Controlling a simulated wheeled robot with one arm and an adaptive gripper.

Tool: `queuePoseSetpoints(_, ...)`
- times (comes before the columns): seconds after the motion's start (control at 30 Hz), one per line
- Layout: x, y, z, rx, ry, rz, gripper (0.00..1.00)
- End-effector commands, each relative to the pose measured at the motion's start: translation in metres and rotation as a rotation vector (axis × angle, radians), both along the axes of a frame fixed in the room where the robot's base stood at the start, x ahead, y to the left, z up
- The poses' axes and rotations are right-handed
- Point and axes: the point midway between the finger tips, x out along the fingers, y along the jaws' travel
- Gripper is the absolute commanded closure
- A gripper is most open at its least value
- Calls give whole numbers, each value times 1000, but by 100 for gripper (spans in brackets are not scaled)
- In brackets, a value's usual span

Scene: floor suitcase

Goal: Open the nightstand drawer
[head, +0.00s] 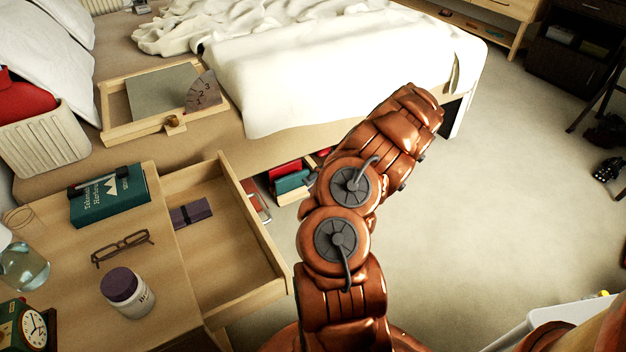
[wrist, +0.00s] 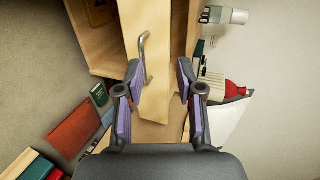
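The wooden nightstand (head: 165,265) stands at the lower left of the head view. Its drawer (head: 255,225) is pulled well out to the right, and a small dark purple box (head: 190,213) lies inside. In the wrist view the pale drawer front (wrist: 165,95) runs between the fingers, with its metal handle (wrist: 145,58) near the left fingertip. My gripper (wrist: 159,70) is open, with a gap between its purple-padded fingers. I cannot tell whether the left finger touches the handle. In the head view my copper arm hides the gripper.
A green book (head: 108,196), glasses (head: 123,247), a lidded jar (head: 128,292) and a clock (head: 28,328) sit on the nightstand top. The bed (head: 330,75) with a wooden tray (head: 118,134) is behind. Books (head: 290,181) lie low beyond the drawer. Carpet (head: 500,200) is clear at right.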

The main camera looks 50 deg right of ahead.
Motion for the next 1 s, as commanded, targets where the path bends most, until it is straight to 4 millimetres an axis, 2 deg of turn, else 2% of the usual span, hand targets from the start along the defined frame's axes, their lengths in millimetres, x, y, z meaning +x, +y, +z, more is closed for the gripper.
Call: queuePoseSetpoints(1.0, -7, -16, 2, 4, -2, 3, 63)
